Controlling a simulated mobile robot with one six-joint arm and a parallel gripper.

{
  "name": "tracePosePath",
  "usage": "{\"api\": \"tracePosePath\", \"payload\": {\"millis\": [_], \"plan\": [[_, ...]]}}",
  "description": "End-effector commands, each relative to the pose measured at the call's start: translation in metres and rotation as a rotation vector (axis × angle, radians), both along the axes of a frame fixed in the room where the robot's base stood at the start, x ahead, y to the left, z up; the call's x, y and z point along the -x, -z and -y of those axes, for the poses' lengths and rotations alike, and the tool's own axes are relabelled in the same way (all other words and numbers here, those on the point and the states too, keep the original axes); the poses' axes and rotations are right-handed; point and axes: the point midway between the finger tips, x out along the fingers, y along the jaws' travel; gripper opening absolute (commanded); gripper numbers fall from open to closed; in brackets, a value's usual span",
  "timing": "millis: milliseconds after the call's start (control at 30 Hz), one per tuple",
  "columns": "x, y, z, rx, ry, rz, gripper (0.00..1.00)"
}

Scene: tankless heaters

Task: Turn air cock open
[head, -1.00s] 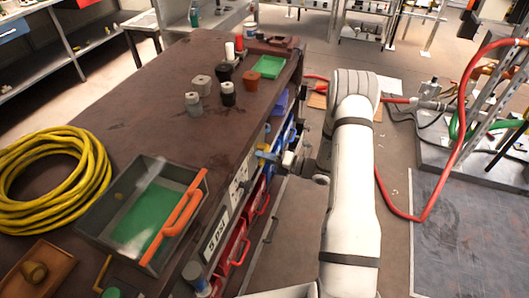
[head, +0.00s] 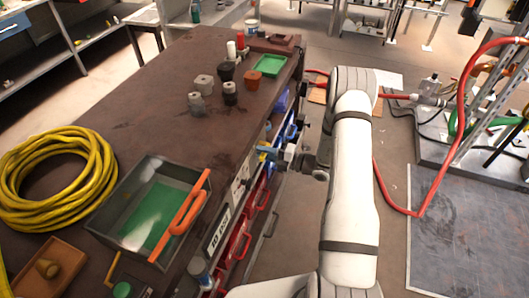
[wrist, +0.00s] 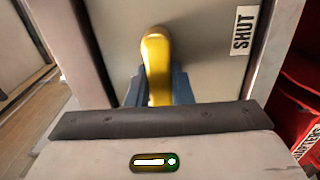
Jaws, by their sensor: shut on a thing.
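The air cock's yellow handle (wrist: 156,62) stands out in the wrist view, in front of a grey panel on the bench side. My gripper (wrist: 158,88) is shut on this handle, with its blue fingertips on either side of the lower part. The handle's upper end shows beyond the fingers; its base and the valve body are hidden. A white label reading SHUT (wrist: 243,30) is on the panel to the right of the handle. In the head view my gripper (head: 268,154) is at the bench's right side, and the handle is too small there to judge its angle.
The brown bench top (head: 160,122) holds a coiled yellow hose (head: 95,150), a grey tray (head: 105,212) with an orange-handled tool, and several small pots. Red drawers or bins (head: 238,240) sit below the gripper. A red hose (head: 390,203) lies right of my arm.

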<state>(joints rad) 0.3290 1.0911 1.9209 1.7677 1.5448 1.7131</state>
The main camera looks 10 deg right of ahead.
Motion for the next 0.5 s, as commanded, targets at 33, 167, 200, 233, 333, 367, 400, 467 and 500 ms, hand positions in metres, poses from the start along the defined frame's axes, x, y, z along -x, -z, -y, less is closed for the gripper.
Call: {"api": "tracePosePath", "payload": {"millis": [33, 167, 200, 233, 333, 367, 400, 467, 500], "plan": [[-0.0011, -0.0012, 0.0002, -0.001, 0.001, 0.002, 0.00], [-0.0011, -0.0013, 0.0002, -0.001, 0.001, 0.002, 0.00], [-0.0011, -0.0013, 0.0002, -0.001, 0.001, 0.002, 0.00], [-0.0011, -0.0013, 0.0002, -0.001, 0.001, 0.002, 0.00], [-0.0011, -0.0014, 0.0002, -0.001, 0.001, 0.002, 0.26], [-0.0010, -0.0013, 0.0001, -0.001, 0.001, 0.002, 0.28], [-0.0009, -0.0012, 0.0002, -0.001, 0.001, 0.002, 0.31], [-0.0008, -0.0010, 0.0001, -0.001, 0.001, 0.002, 0.36], [-0.0006, -0.0009, 0.0001, 0.000, 0.001, 0.001, 0.40]]}}
